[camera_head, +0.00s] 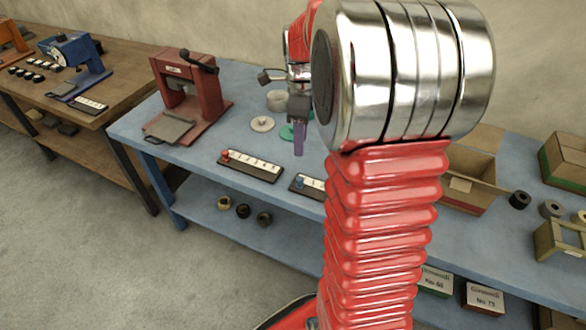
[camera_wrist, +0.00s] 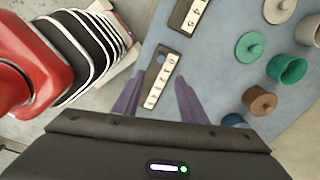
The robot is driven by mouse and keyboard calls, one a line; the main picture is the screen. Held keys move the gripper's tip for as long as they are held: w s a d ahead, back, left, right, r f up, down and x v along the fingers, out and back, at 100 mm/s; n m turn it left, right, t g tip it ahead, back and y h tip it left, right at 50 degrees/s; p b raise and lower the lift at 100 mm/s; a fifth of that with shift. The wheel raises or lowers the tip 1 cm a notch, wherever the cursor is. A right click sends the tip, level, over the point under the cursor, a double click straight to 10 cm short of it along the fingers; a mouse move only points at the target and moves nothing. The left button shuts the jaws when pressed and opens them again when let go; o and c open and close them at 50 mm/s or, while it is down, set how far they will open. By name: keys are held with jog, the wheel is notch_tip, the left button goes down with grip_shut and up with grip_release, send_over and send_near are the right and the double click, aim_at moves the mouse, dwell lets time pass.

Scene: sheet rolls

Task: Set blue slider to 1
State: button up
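The blue slider's knob (camera_head: 300,181) sits at the left end of its numbered strip (camera_head: 316,185) on the blue bench; my arm hides the strip's right part. In the wrist view the blue knob (camera_wrist: 161,59) is at the upper end of the strip (camera_wrist: 158,86), apparently by the lowest number; the digits are small. My gripper (camera_wrist: 158,80) is open, with purple fingers spread on either side of the strip in that view and nothing between them. In the head view my gripper (camera_head: 298,150) points down above the bench, behind the strip; its height is hard to tell.
A red slider strip (camera_head: 252,167) lies left of the blue one. A red press (camera_head: 187,90) stands further left. Green (camera_wrist: 290,69), brown (camera_wrist: 259,101) and beige (camera_wrist: 279,10) round pieces lie to the right in the wrist view. A cardboard box (camera_head: 470,180) stands right of my arm.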

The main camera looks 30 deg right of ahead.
aim_at(300, 179)
jog(key=shift+d+f, duration=0.1)
jog(key=shift+f, duration=0.05)
notch_tip(300, 179, down, 14)
jog(key=shift+r, duration=0.15)
dwell(0.8)
jog(key=shift+c, duration=0.5)
grip_shut()
